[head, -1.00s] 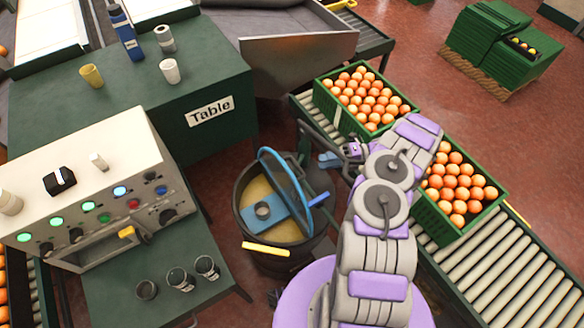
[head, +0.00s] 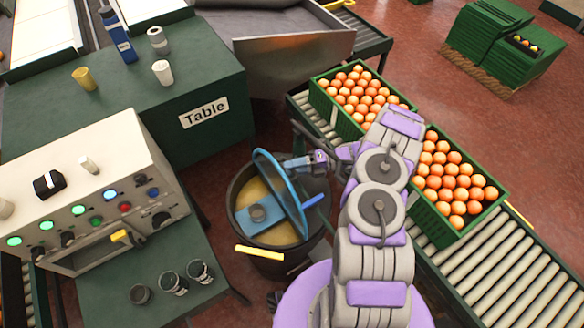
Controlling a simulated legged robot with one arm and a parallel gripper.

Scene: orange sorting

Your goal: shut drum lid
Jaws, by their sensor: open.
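The dark drum (head: 238,228) stands in the middle of the view, open at the top, with a tan interior. Its blue round lid (head: 281,188) is raised and tilted steeply over the right part of the opening. A blue piece with a grey round fitting (head: 257,212) shows at the opening. My gripper (head: 289,164) is open beside the upper right of the lid, just behind it. I cannot tell whether it touches the lid. The far rim of the drum is partly hidden by the lid.
A yellow bar (head: 259,253) sits at the drum's front. A control panel (head: 92,190) and a green table (head: 150,110) are to the left. Orange-filled crates (head: 420,203) on a roller conveyor (head: 490,285) are to the right, beyond my arm.

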